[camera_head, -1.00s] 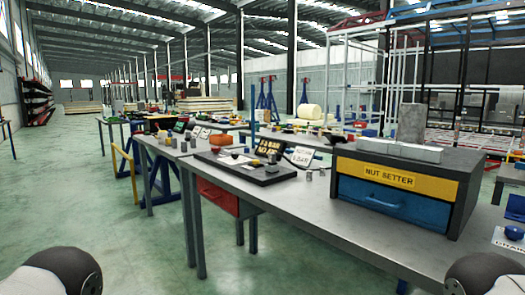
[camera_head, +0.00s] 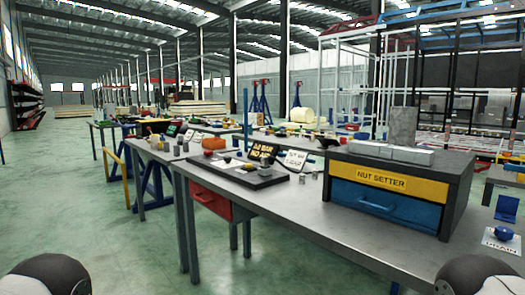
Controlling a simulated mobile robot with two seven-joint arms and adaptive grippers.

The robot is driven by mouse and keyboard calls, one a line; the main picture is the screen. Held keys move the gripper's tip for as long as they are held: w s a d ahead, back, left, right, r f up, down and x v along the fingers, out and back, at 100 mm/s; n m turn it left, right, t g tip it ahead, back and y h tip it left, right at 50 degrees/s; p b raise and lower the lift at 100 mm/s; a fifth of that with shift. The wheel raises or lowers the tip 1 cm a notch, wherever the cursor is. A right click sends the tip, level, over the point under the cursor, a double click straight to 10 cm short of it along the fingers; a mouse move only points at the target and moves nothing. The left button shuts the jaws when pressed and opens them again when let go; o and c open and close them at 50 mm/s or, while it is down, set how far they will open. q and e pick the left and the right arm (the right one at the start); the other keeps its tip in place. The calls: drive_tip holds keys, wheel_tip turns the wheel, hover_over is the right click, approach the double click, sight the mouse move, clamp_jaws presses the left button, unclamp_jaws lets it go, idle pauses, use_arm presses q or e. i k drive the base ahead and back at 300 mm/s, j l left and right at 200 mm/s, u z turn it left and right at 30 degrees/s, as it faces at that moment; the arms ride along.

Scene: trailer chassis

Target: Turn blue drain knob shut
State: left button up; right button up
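A small blue knob (camera_head: 506,233) sits at the right edge of the picture, on a white plate (camera_head: 498,243) lettered DRAIN. The plate lies on the grey bench top, right of the nut setter box. A blue upright piece (camera_head: 507,207) stands just behind the knob. How far the knob is turned is too small to tell. Only rounded parts of my two arms show in the bottom corners. Neither gripper is in view.
The nut setter box (camera_head: 398,189), with yellow and blue fronts, stands on the long grey bench (camera_head: 300,215). A dark board (camera_head: 240,171) with small parts lies further left. The front of the bench top is clear. Open green floor (camera_head: 75,210) lies to the left.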

sight(504, 234)
drive_tip(key=z, duration=1.5)
